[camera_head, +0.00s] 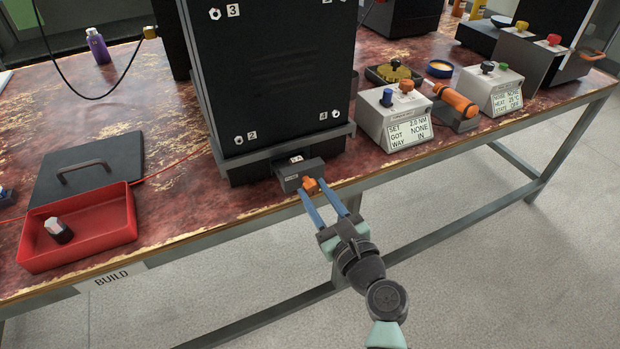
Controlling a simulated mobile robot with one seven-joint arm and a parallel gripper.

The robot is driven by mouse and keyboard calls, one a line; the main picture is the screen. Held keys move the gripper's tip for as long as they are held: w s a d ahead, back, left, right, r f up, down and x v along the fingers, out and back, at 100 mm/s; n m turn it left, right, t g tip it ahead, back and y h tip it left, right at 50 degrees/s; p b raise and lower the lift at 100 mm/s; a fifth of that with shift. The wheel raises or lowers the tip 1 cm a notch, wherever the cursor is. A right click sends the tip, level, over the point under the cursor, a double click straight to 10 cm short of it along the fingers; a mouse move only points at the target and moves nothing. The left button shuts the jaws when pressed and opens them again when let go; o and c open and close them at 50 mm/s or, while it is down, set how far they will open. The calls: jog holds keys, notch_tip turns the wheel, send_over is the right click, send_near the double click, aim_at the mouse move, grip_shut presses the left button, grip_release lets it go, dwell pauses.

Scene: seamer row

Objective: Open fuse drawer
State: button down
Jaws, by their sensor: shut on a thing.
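The fuse drawer (290,177) is a small dark grey box at the foot of the tall black cabinet (270,75). It stands out from the cabinet's base toward the table's front edge, and a small pale item with dark marks (296,159) shows at its top. An orange handle (311,185) is on its front. My gripper (325,199) reaches in from the lower right, its two blue fingers shut on the orange handle. The fingertips partly hide the handle.
A red tray (78,258) holding a small dark-and-white part (58,230) is at left, before a black panel with a handle (88,170). A grey box with a display (393,120) and an orange tool (455,101) stand right. The floor in front is clear.

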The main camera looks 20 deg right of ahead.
jog(key=c, duration=0.5)
grip_release()
jog(key=s+p, duration=0.1)
jog(key=s, duration=1.2)
jog(key=shift+d+p, duration=0.2)
jog(key=shift+p, duration=0.2)
